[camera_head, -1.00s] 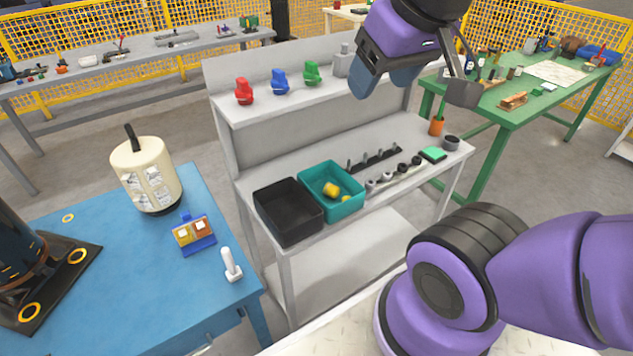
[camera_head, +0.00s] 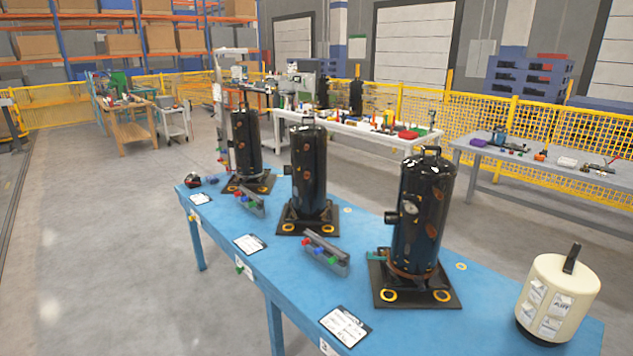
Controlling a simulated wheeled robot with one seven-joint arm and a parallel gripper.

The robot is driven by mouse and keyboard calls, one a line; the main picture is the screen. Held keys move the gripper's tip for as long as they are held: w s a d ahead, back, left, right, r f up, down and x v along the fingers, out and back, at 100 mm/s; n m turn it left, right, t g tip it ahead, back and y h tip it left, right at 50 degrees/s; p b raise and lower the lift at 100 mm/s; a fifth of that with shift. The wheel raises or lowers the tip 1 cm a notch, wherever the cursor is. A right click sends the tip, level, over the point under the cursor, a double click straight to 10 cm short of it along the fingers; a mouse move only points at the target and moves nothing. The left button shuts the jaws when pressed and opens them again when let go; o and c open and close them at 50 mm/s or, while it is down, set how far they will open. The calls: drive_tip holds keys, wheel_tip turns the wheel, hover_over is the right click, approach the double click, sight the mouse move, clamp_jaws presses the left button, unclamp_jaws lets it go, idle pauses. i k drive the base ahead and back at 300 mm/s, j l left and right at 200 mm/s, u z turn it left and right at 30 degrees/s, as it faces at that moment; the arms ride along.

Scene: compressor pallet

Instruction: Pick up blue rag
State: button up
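I cannot make out a blue rag in the head view now. My gripper and arm are outside this view. The blue workbench (camera_head: 398,338) fills the foreground. It carries several black compressor tanks, the nearest one (camera_head: 420,215) at right of centre, and a cream canister (camera_head: 556,300) at the right end.
Clipboards (camera_head: 345,326) and small racks (camera_head: 326,252) lie along the bench's front edge. Behind stand a white table (camera_head: 355,137) with tools and a grey table (camera_head: 520,161). A yellow mesh fence (camera_head: 540,125) runs behind them. The floor at left (camera_head: 110,260) is clear.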

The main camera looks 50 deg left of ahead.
sight(211, 179)
drive_tip(key=u, duration=2.3)
